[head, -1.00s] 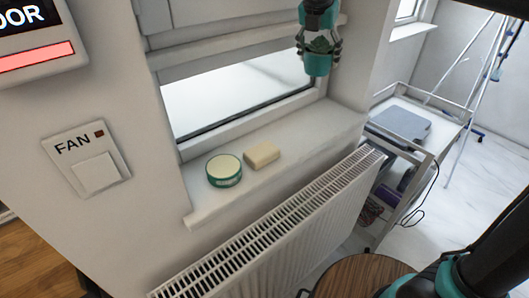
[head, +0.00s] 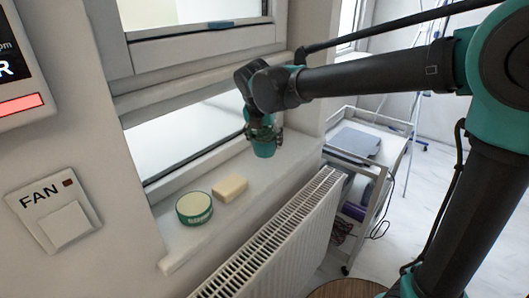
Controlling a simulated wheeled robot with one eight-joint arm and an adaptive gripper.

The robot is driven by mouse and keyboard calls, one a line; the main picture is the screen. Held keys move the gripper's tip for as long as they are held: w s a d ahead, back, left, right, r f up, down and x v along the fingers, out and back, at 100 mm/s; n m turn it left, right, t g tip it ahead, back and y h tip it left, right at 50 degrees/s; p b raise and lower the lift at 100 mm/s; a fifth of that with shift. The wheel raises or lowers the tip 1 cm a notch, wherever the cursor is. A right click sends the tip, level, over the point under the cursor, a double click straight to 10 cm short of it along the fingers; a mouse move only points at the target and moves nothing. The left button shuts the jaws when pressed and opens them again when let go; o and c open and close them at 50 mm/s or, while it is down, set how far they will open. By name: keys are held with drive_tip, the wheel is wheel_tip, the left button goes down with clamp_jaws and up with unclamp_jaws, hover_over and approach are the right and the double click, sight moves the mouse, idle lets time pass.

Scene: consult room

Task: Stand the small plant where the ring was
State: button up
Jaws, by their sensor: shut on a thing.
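The small plant is in a teal pot (head: 264,149) at the right part of the white window sill (head: 228,208). My gripper (head: 263,134) is shut on the plant from above, its fingers around the upper part of the pot. The leaves are mostly hidden by the fingers. The pot looks upright and close to the sill; I cannot tell whether it touches it. No ring shows in view.
A round green tin with a pale lid (head: 194,208) and a cream block (head: 230,187) stand on the sill left of the plant. A radiator (head: 283,238) is below the sill. A trolley (head: 360,150) stands at the right. The window (head: 190,130) is behind.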

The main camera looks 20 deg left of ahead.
drive_tip(key=shift+f, duration=2.15)
drive_tip(key=shift+f, duration=0.1)
drive_tip(key=o, duration=1.4)
drive_tip(key=shift+o, duration=0.2)
